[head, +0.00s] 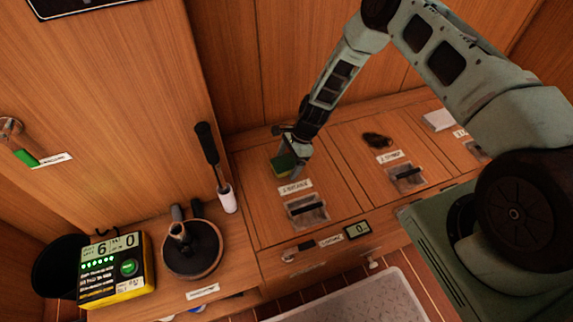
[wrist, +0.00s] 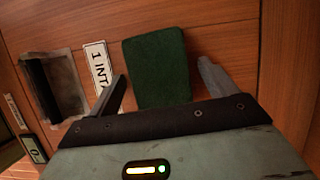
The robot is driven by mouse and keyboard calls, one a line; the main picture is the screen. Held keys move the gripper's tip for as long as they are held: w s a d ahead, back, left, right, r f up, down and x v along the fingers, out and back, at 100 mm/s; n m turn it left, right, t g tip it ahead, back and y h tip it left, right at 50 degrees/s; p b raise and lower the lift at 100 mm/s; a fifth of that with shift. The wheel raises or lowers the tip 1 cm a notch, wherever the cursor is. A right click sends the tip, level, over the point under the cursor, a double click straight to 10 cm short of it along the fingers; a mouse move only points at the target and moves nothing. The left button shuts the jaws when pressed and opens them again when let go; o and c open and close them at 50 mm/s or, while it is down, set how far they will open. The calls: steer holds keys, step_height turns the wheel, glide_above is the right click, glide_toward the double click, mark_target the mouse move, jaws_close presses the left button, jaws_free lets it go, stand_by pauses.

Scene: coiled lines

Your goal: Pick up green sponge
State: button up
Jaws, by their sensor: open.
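The green sponge (head: 282,165) lies on the wooden counter in the head view, behind a white label. It also shows in the wrist view as a dark green block (wrist: 156,66), its near end hidden behind my gripper's front edge. My gripper (head: 296,150) reaches down over the sponge from the right. In the wrist view my gripper (wrist: 162,82) is open, with one finger on each side of the sponge. Both fingers appear apart from the sponge's sides. How high the fingertips are above the counter, I cannot tell.
A recessed handle (head: 307,210) and a white label (head: 295,187) are in front of the sponge. A dark coiled clump (head: 377,140) lies to the right. A plunger-like tool (head: 190,248), a dark-handled brush (head: 212,160) and a yellow-black box (head: 117,268) stand to the left.

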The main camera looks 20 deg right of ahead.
mark_target(288, 161)
steer(key=shift+c, duration=0.4)
steer(key=c, duration=1)
step_height(288, 161, up, 11)
steer(key=shift+f+p, duration=0.2)
steer(key=shift+p, duration=0.75)
steer(key=shift+o, duration=0.4)
